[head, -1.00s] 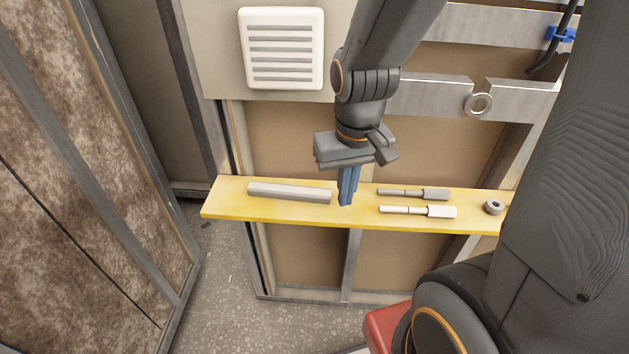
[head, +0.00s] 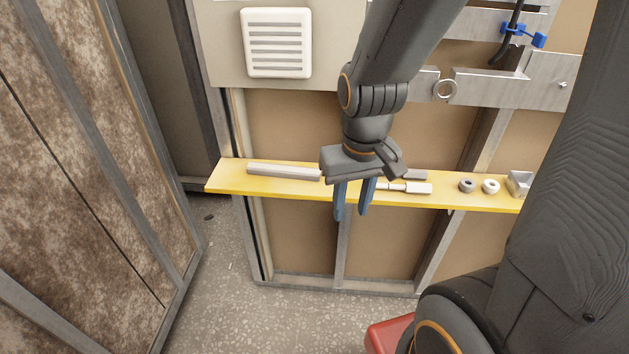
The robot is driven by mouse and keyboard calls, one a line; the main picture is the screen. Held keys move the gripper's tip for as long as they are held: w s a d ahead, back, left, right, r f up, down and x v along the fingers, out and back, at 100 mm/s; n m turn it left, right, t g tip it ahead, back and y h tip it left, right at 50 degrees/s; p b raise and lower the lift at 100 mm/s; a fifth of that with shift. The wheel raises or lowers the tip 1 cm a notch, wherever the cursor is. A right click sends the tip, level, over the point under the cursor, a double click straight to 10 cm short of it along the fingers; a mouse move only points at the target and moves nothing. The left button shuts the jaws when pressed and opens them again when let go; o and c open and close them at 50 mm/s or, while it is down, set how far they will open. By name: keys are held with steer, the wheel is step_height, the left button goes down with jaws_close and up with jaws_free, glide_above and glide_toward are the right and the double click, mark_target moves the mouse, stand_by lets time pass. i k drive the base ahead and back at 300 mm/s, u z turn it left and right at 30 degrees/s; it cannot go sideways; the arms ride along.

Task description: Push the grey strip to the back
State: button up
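The grey strip (head: 284,172) lies lengthwise on the left part of the yellow shelf (head: 228,178), closer to the shelf's back edge than its front edge. Its right end reaches to beside my gripper (head: 351,213). My gripper points down, with its two blue fingers apart and nothing between them. In the picture the fingers overlap the shelf's front edge, to the right of the strip. I cannot tell their exact depth, or whether they touch the shelf.
Right of my gripper, a pale tool (head: 408,187) and a grey tool (head: 414,174) lie partly hidden. Further right are a dark ring (head: 467,185), a white ring (head: 490,186) and a grey block (head: 520,183). A white vent (head: 277,43) is on the wall above.

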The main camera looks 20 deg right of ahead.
mark_target(296, 172)
steer(key=k, duration=0.9)
steer(key=u, duration=0.5)
steer(key=i, duration=1.35)
steer(key=z, duration=0.05)
